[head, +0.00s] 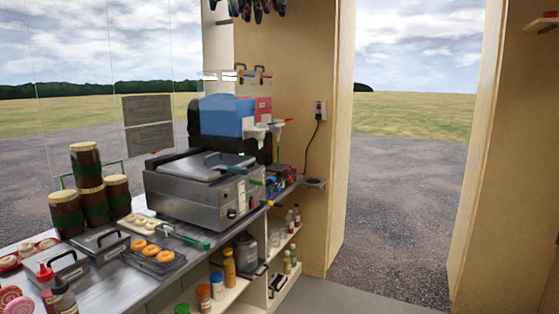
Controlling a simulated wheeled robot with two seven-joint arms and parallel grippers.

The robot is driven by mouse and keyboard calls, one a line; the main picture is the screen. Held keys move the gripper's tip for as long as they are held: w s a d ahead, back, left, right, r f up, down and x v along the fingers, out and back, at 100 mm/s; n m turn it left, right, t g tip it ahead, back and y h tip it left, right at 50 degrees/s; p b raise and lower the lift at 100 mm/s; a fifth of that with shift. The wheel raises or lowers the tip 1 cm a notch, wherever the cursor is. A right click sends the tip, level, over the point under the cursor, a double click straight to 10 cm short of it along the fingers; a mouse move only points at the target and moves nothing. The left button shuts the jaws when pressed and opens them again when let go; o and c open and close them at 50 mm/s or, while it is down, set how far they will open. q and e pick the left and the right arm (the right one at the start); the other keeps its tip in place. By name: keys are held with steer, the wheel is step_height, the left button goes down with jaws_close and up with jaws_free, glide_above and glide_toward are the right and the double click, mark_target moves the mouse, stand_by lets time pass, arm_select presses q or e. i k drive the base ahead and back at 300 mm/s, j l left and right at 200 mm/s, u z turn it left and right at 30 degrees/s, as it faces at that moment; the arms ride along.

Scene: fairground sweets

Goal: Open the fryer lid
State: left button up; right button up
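The fryer (205,198) is a steel box with a control knob on its front, standing on the counter left of centre. Its flat steel lid (190,167) covers the top and looks closed. A dark handle (228,166) shows at the lid's right side. Neither of my grippers is in the head view, so I cannot see whether they are open or shut.
The floor (345,296) and the doorway at right are clear.

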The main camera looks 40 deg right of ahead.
mark_target(201, 167)
steer(key=z, duration=1)
steer(key=u, duration=0.45)
steer(key=i+l+u, duration=0.5)
steer(key=l+u, duration=0.3)
steer(key=l, duration=0.15)
steer(key=i, duration=0.05)
